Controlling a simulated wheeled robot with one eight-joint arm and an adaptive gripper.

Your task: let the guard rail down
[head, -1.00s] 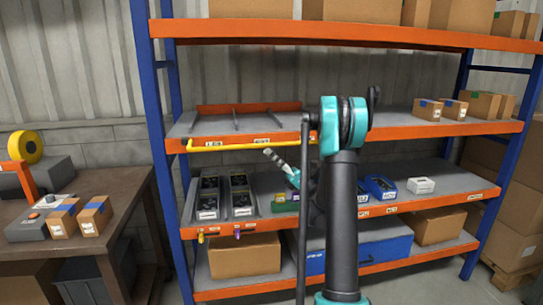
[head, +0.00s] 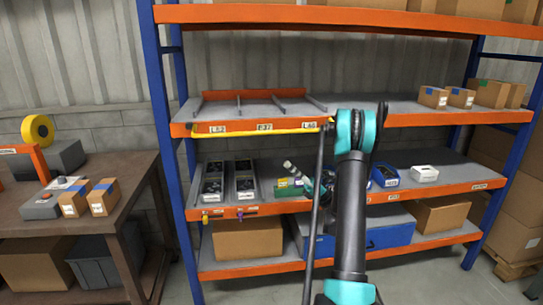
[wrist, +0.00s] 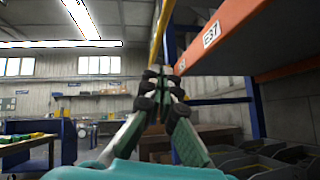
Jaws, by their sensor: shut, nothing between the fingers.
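The guard rail (head: 255,131) is a thin yellow bar along the front of the upper orange shelf beam, level across the left half. In the wrist view the yellow bar (wrist: 157,35) is seen nearly end-on, just beyond the fingertips. My gripper (head: 288,165) is in front of the rack, below the rail, with its pale fingers pointing up and left. In the wrist view the fingers of my gripper (wrist: 162,73) are closed together with nothing between them. Whether they touch the rail cannot be told. My arm hides the area right of the rail's end.
Dark trays (head: 228,185), green and blue bins (head: 384,176) and a white box (head: 424,174) stand on the lower shelf. Small cartons (head: 448,97) stand on the upper shelf's right. A workbench (head: 125,190) is at the left. Blue rack posts (head: 166,120) flank the shelves.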

